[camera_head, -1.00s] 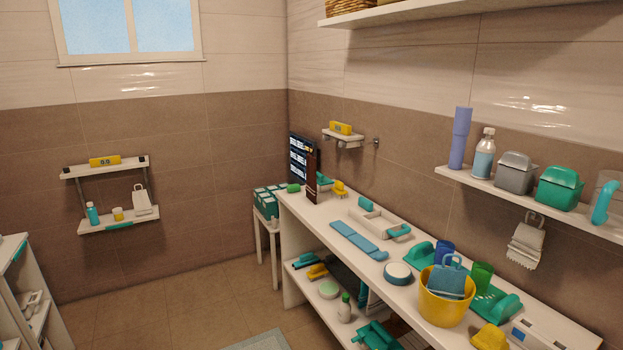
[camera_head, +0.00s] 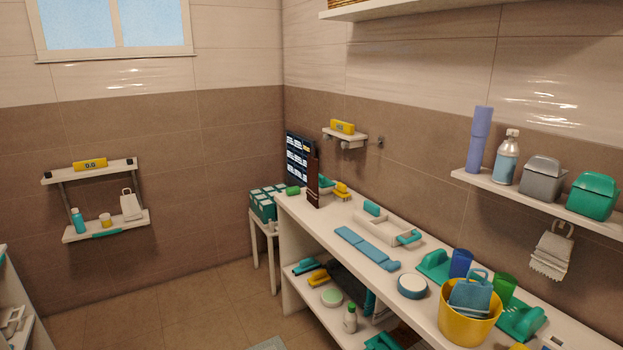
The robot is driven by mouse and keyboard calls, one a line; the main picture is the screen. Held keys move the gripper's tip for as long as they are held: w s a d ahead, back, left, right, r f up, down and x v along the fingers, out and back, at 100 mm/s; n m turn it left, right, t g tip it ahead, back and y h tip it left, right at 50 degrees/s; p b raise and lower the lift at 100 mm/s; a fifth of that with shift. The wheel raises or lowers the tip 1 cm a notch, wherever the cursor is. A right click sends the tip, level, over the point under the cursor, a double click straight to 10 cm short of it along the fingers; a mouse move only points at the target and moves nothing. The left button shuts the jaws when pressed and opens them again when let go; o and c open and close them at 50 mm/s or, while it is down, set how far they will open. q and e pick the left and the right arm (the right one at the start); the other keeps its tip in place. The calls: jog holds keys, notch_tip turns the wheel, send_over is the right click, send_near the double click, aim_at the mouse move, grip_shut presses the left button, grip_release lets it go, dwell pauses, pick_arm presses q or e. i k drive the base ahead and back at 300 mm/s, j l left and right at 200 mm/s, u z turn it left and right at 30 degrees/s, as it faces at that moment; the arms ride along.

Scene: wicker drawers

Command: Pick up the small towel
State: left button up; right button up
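I cannot tell for sure which thing is the small towel. A white cloth-like piece with a ragged lower edge (camera_head: 552,255) hangs on the wall under the right shelf. A smaller white, tag-shaped piece (camera_head: 131,205) stands on the lower board of the left wall rack. A flat blue strip (camera_head: 366,247), perhaps folded cloth, lies on the long counter. Neither of my grippers is in view.
The long white counter (camera_head: 440,315) runs along the right wall. It holds a yellow bucket (camera_head: 468,322), a round blue-rimmed tub (camera_head: 412,286) and a white tray (camera_head: 388,231). A wall shelf (camera_head: 540,205) holds bottles and bins. The tiled floor (camera_head: 170,310) at left is clear.

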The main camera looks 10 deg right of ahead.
aim_at(313, 192)
jog(key=i+j+z, duration=0.2)
jog(key=i+j, duration=0.85)
jog(key=i+j+z, duration=0.25)
jog(key=i+j, duration=0.95)
